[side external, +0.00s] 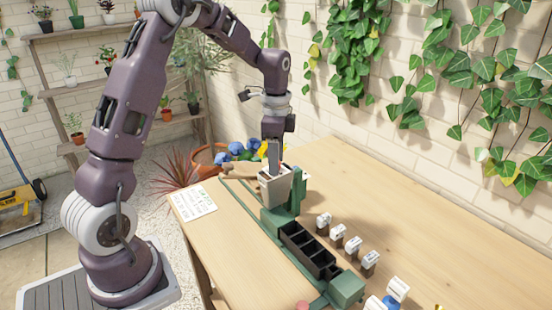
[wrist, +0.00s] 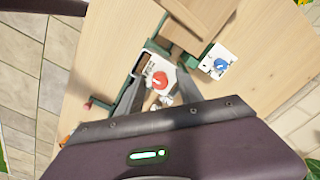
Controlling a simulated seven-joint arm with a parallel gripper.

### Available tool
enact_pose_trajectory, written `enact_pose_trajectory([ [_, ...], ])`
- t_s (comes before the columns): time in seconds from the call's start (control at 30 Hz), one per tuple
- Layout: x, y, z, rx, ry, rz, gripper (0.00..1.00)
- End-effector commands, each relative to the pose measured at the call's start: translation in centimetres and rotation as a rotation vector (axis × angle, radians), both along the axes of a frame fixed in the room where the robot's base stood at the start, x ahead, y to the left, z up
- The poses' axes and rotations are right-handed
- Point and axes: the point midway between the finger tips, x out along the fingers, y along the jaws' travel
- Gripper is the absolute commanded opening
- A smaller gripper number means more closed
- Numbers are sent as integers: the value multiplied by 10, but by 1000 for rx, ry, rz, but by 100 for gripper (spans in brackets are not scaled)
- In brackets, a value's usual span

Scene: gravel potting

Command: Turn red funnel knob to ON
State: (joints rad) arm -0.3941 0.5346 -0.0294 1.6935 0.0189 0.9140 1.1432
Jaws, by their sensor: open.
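The red knob (wrist: 159,80) sits on a white label plate (wrist: 148,69) in the wrist view. It appears between my two fingers, with a gap on each side; I cannot tell its exact height below the tips. My gripper (wrist: 158,88) is open and empty. In the side view my gripper (side external: 274,158) points down, just above the pale funnel box (side external: 274,187) on the green stand (side external: 297,190). The red knob is not visible in the side view. The marking that the knob points to is too small to read.
A blue knob (wrist: 220,65) on a second white plate lies to the right in the wrist view. A black divided tray (side external: 308,250) and several small white-topped blocks (side external: 338,232) stand on the table. A printed card (side external: 196,203) lies at the left. The table's right side is clear.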

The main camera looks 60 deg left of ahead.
Motion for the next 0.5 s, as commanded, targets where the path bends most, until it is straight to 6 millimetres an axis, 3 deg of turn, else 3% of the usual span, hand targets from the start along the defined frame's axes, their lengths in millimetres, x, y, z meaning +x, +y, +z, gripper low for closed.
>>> enact_pose_trajectory([
  [0.13, 0, 0, 0, 0, 0, 0, 39],
  [0.33, 0, 0, 1, 0, 0, 0, 0],
  [0.5, 0, 0, 1, 1, -1, 1, 0],
])
